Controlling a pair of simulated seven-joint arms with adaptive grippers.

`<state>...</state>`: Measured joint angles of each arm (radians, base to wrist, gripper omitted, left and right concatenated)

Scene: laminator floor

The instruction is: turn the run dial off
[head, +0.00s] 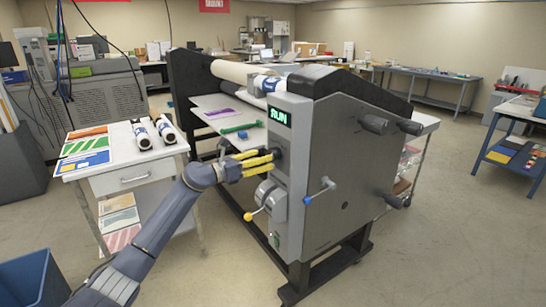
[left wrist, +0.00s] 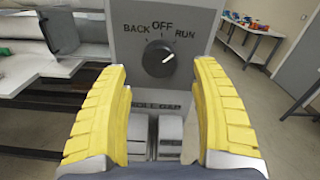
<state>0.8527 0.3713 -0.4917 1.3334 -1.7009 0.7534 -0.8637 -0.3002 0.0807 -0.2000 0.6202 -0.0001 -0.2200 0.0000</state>
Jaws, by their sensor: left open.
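The run dial (left wrist: 158,58) is a round black knob on the grey end panel of the laminator (head: 335,165). Labels BACK, OFF and RUN stand around it in the left wrist view. Its white pointer mark is turned to the upper right, on the RUN side. A green display (head: 278,116) above reads RUN. My left gripper (head: 264,160) has yellow fingers and is open at the panel in the head view. In the left wrist view its fingers (left wrist: 160,80) stand on either side below the dial, with a gap to it. My right gripper is not in view.
Below the dial is a grey lever block (head: 272,196) with a yellow-knobbed lever. A blue-knobbed crank (head: 320,190) juts out to its right. A white table (head: 125,155) with rolls and colored sheets stands at the left.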

